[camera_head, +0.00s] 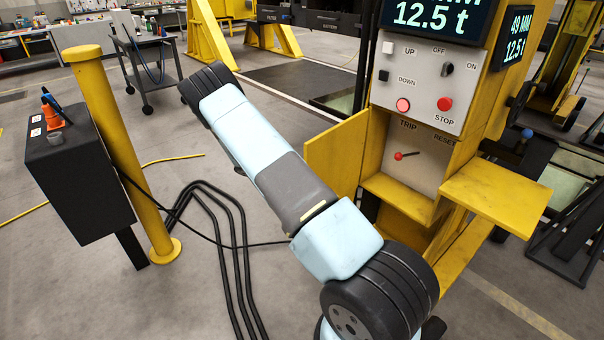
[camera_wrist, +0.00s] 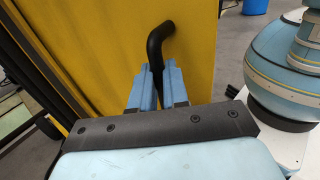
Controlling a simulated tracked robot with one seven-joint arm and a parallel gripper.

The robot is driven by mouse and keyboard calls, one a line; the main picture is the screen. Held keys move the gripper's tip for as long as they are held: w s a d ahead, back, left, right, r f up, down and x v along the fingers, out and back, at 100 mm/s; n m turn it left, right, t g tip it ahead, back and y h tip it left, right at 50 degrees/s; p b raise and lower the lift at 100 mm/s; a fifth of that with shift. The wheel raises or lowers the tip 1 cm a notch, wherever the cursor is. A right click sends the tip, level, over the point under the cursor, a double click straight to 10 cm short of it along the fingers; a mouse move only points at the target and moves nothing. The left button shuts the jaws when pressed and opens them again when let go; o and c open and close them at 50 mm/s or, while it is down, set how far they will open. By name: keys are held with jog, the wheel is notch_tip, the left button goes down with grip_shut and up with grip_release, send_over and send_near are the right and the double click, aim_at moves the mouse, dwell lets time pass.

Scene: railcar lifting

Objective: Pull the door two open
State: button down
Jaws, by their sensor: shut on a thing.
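In the wrist view a yellow door (camera_wrist: 195,65) fills the upper middle, with a bent black handle (camera_wrist: 156,45) on it. My gripper (camera_wrist: 157,78) has its two blue fingers closed on the lower part of this handle. In the head view a yellow panel (camera_head: 335,157) stands swung out from the left side of the yellow control column. A second yellow panel (camera_head: 496,190) sticks out nearly flat at the right. No door label is readable. My gripper is not visible in the head view, where my arm crosses the middle.
Between the panels an open recess (camera_head: 413,165) shows a small red lever (camera_head: 405,155). Above it is a button panel (camera_head: 420,80). At the left stand a yellow post (camera_head: 115,140) and a black box (camera_head: 75,170). Black cables (camera_head: 225,240) run across the floor.

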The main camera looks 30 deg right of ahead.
jog(key=shift+w+d+r, duration=0.1)
jog(key=shift+w+d, duration=0.1)
jog(key=shift+d, duration=0.35)
jog(key=c, duration=1.2)
grip_release()
jog(key=shift+a, duration=0.2)
jog(key=shift+a, duration=0.1)
jog(key=v, duration=1.3)
jog(key=shift+w+a+f, duration=0.2)
jog(key=shift+w, duration=0.15)
